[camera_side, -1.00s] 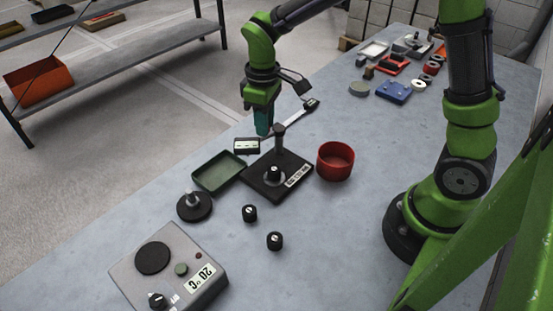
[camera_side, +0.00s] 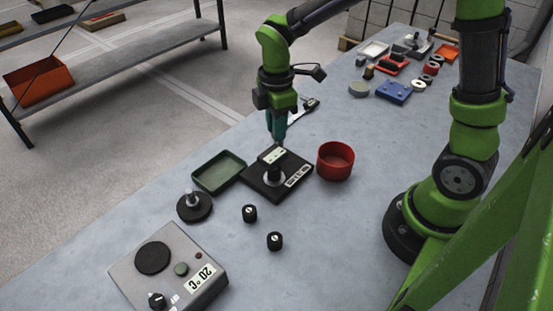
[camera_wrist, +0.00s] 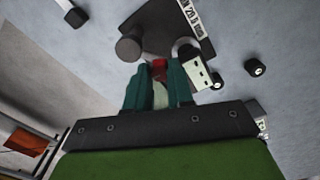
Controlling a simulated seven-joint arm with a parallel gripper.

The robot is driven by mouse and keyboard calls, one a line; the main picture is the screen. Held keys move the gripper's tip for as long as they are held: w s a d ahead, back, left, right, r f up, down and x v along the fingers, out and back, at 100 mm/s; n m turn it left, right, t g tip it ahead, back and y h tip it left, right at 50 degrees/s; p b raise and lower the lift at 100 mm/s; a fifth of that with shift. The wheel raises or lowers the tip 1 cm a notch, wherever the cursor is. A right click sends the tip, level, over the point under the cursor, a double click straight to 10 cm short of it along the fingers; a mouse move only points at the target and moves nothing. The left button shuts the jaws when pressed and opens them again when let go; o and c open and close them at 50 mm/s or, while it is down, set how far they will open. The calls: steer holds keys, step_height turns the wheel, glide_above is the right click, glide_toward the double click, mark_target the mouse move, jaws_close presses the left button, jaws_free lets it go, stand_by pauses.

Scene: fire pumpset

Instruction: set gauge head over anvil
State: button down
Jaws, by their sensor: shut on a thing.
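My gripper (camera_side: 278,142) points down above the back of the black stand base (camera_side: 262,190). It is shut on the gauge head (camera_side: 270,155), a dark block with a pale label. The gauge head also shows in the wrist view (camera_wrist: 203,72), just right of my fingertips (camera_wrist: 158,82), where a small red piece shows between them. In the side view the gauge head overlaps the stand, behind the black knob-like part on the pale round anvil (camera_side: 273,179). The stand's post is hidden there; its round dark top shows in the wrist view (camera_wrist: 128,48). Their exact gap cannot be told.
A red bowl (camera_side: 335,161) is close right of the stand, a green tray (camera_side: 218,172) close left. A round black-based piece (camera_side: 195,205), two black knobs (camera_side: 249,213) and a 20 °C box (camera_side: 170,265) lie nearer. Several items crowd the table's far end.

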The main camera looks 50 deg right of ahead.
steer(key=shift+s+d+r, duration=0.1)
stand_by(0.5)
steer(key=c, duration=1)
jaws_free()
step_height(320, 180, up, 17)
steer(key=shift+f, duration=0.1)
steer(key=s+f+m+t, duration=0.1)
steer(key=s+m+t, duration=0.1)
steer(key=s+m, duration=0.2)
steer(key=s+d+f+m+t+y, duration=0.1)
steer(key=s+m+t, duration=0.1)
steer(key=s+m, duration=0.2)
steer(key=s+d+f+m+t+y, duration=0.1)
steer(key=s+m+t, duration=0.2)
steer(key=m, duration=0.6)
steer(key=shift+s+d+f, duration=0.25)
steer(key=shift+s+f, duration=0.15)
steer(key=shift+s, duration=0.15)
